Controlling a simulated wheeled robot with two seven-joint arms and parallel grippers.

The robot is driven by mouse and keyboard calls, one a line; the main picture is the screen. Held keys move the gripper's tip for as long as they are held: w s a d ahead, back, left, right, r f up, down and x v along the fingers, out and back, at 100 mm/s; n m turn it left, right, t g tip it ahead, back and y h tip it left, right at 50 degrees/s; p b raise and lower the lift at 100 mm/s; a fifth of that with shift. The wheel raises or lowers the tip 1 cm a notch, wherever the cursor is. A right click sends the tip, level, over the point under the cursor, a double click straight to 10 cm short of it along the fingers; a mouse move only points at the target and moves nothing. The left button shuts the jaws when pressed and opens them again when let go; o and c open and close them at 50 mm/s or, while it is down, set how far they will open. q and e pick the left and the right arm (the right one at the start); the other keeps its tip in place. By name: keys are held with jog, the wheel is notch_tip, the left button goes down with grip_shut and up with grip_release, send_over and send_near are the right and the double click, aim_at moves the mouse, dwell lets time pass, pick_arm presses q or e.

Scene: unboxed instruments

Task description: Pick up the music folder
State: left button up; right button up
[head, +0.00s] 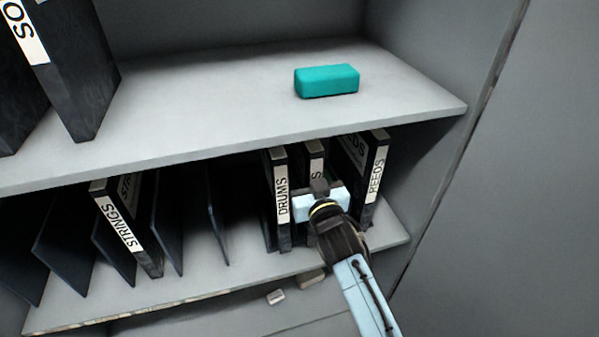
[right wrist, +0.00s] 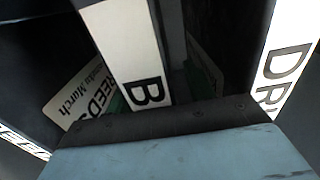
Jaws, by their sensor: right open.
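Black music folders with white spine labels stand upright on the lower shelf. One marked DRUMS (head: 281,200) is left of my right gripper (head: 322,190); one marked REEDS (head: 374,182) is to its right. Between them is a folder (head: 314,155) with its label mostly hidden by the gripper; in the right wrist view its spine (right wrist: 128,45) shows a letter B. My right gripper is open, directly in front of this middle spine. Its fingertips are not clearly seen, so contact cannot be told. A folder marked STRINGS (head: 125,228) leans further left. My left gripper is out of view.
The upper shelf (head: 220,100) is just above the folders and holds a teal block (head: 327,80). More black folders stand at the upper left. Thin dark dividers (head: 217,215) stand left of DRUMS. The cabinet side wall (head: 440,150) is close on the right. Small blocks (head: 276,297) lie below.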

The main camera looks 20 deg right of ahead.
jog(key=shift+c, duration=0.2)
grip_shut()
jog(key=shift+r, duration=0.2)
